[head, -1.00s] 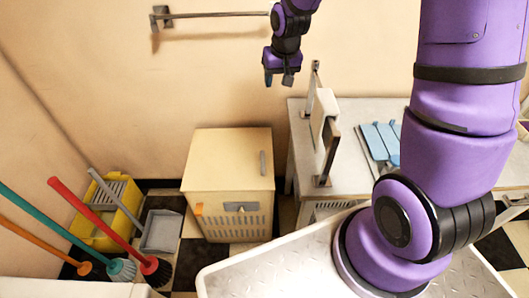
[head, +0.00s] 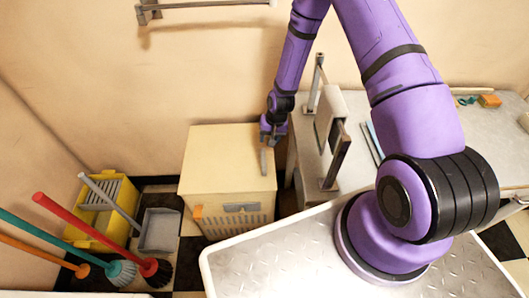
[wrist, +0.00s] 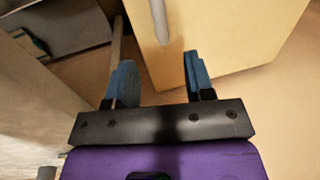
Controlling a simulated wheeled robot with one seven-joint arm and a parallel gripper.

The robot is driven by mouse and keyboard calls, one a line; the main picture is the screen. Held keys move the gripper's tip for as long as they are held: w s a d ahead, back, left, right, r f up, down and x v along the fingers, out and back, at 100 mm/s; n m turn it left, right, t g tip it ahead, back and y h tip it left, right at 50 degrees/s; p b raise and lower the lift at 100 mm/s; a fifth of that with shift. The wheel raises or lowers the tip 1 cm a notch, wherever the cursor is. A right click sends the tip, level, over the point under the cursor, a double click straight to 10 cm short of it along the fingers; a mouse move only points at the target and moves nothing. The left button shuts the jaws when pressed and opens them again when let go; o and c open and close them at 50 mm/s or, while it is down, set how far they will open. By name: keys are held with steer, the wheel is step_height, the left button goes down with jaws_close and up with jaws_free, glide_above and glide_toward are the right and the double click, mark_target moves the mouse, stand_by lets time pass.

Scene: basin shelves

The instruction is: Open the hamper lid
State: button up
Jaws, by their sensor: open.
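The hamper (head: 226,185) is a cream box with slotted vents in its lower front, standing on the checkered floor against the back wall. Its flat lid (head: 222,155) is down. A grey bar handle (head: 264,161) lies on the lid near its right edge; it also shows in the wrist view (wrist: 160,20). My gripper (head: 270,142) is above the right side of the lid, close to the far end of the handle. In the wrist view its blue fingers (wrist: 157,75) are apart with nothing between them, and the handle lies ahead of them. Contact with the lid cannot be told.
A metal counter (head: 390,115) with an upright rack (head: 325,130) stands close on the right. A yellow bucket (head: 95,225), a grey dustpan (head: 160,230) and several brushes are on the left. A wall rail (head: 205,5) is above.

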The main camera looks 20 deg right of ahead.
mark_target(264, 156)
steer(key=f, duration=0.3)
steer(key=a+f, duration=0.1)
steer(key=f, duration=0.3)
steer(key=a+f, duration=0.1)
steer(key=f, duration=0.3)
steer(key=shift+w+f, duration=0.1)
steer(key=shift+w, duration=0.25)
jaws_close()
